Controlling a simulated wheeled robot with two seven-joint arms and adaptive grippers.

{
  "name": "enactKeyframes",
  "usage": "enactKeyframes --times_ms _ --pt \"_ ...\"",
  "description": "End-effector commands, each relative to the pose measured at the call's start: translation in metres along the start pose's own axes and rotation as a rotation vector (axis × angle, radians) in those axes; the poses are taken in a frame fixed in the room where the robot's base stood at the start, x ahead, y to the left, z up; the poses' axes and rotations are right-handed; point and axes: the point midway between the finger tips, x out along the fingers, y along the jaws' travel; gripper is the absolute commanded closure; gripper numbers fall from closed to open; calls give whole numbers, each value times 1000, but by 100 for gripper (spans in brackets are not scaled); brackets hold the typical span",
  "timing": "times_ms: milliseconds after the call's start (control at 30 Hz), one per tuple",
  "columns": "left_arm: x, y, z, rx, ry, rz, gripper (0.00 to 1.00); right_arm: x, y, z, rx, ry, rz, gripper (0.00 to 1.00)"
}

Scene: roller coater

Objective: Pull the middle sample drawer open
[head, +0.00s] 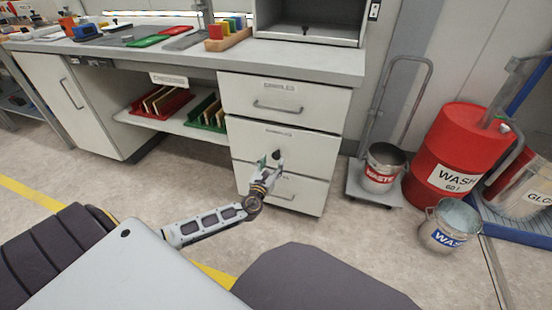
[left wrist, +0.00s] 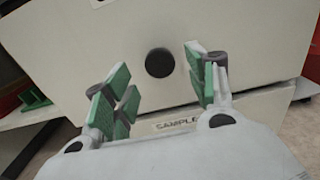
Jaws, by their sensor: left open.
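The middle sample drawer (head: 310,150) is a pale front with a label, in the cabinet between the top and bottom drawers; it looks shut. Its round black knob (left wrist: 160,63) shows in the left wrist view, and in the head view my gripper partly hides it. My left gripper (head: 271,160) is in front of the middle drawer's face. In the left wrist view its green-padded fingers (left wrist: 163,85) are spread, with the knob in the gap just beyond the tips. Nothing is held, and contact with the knob cannot be told. My right gripper is not in view.
The top drawer (head: 290,98) has a bar handle; the bottom drawer (head: 303,192) is partly behind my arm. Left, a shelf holds a red tray (head: 150,113) and a green tray (head: 200,122). Right stand a waste bucket (head: 383,167), red drum (head: 462,150) and wash bucket (head: 450,225). Floor before the drawers is clear.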

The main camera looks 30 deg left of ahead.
Motion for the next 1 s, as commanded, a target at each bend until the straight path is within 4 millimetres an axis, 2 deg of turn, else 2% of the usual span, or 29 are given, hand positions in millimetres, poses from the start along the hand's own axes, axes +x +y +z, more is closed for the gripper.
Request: enactKeyframes --times_ms 533,1000 --pt "45 0 -1 0 -1 0 43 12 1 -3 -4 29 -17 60" --pt "53 0 0 0 0 0 43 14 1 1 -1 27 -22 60"
